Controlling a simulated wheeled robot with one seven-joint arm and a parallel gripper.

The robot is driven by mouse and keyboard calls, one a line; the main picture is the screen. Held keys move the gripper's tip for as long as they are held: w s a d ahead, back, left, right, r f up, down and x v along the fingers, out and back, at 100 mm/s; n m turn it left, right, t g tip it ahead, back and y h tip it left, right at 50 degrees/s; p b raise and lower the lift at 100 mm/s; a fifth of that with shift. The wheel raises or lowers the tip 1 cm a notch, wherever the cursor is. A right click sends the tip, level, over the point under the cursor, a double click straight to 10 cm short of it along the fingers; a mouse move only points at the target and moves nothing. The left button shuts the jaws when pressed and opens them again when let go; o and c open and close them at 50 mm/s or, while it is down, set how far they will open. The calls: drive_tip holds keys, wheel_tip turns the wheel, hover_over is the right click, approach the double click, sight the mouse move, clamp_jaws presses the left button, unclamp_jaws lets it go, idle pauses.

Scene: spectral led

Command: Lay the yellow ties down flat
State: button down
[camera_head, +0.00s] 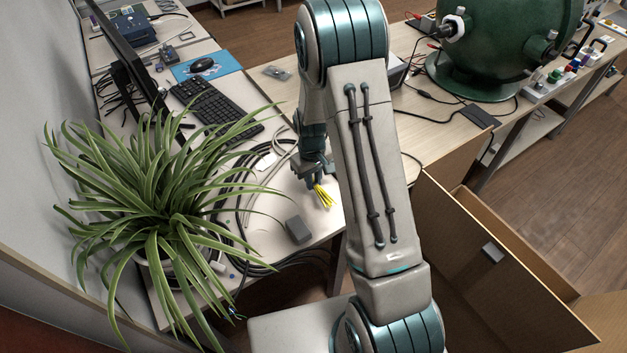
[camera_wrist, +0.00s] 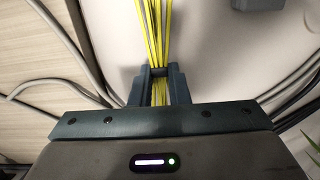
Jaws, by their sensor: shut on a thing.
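The yellow ties (camera_head: 323,195) are a thin bundle of bright yellow strips, seen at my gripper near the front right of the white table. My gripper (camera_wrist: 157,71) is shut around the bundle. In the wrist view the ties (camera_wrist: 155,25) run between the two fingers and stick out beyond them, spreading slightly. In the head view my gripper (camera_head: 316,180) is low over the table, and the ties point down and to the right. I cannot tell whether their ends touch the tabletop. My arm hides part of the area to the right.
Black and grey cables (camera_head: 237,200) lie coiled left of my gripper. A small grey box (camera_head: 298,230) sits near the table's front edge. A large potted plant (camera_head: 165,190) covers the left side. A keyboard (camera_head: 215,107) lies farther back. An open cardboard box (camera_head: 500,270) is at the right.

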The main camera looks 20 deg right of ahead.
drive_tip(key=shift+f, duration=0.6)
drive_tip(key=shift+f+b, duration=0.6)
drive_tip(key=shift+f, duration=0.1)
drive_tip(key=c, duration=1.4)
unclamp_jaws()
drive_tip(key=shift+r, duration=0.1)
drive_tip(key=shift+r, duration=0.1)
